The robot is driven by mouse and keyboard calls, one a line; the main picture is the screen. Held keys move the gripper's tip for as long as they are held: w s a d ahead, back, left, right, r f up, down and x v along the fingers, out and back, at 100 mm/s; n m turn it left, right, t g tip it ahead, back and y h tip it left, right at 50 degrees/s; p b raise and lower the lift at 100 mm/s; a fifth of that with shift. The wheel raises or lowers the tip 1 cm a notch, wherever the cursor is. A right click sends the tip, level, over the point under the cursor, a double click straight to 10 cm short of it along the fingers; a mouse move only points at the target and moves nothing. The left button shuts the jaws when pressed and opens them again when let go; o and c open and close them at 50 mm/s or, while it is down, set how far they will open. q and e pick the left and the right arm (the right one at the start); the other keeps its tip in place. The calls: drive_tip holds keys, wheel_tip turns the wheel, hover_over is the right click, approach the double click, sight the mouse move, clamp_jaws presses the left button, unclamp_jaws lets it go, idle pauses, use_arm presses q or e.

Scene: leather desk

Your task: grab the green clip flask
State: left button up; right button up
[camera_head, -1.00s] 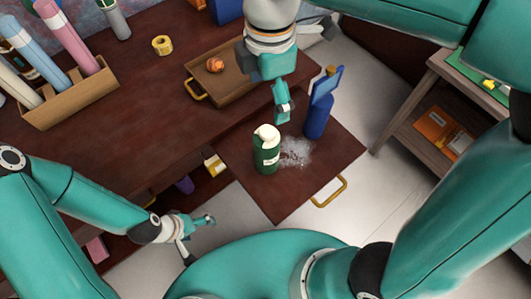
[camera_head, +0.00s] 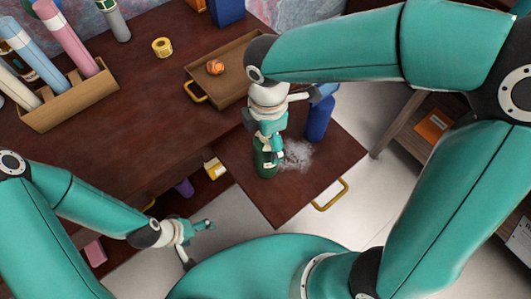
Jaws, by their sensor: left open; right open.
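The green clip flask (camera_head: 266,168) stands upright on a pulled-out wooden board with a brass handle (camera_head: 250,191). My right gripper (camera_head: 267,147) is over the flask and hides its pale top. Its fingers are open at the flask's upper part; I cannot tell whether they touch it. My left gripper (camera_head: 207,225) is open and empty, low at the left of the board and apart from it.
A blue bottle (camera_head: 318,118) stands close to the right of the flask, partly behind my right arm. White powder (camera_head: 297,154) lies on the board. A wooden tray (camera_head: 222,68) with an orange object and a yellow tape roll (camera_head: 162,47) sit on the desk.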

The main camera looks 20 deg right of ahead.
drive_tip(key=shift+f, duration=0.55)
clamp_jaws()
drive_tip(key=shift+r, duration=0.1)
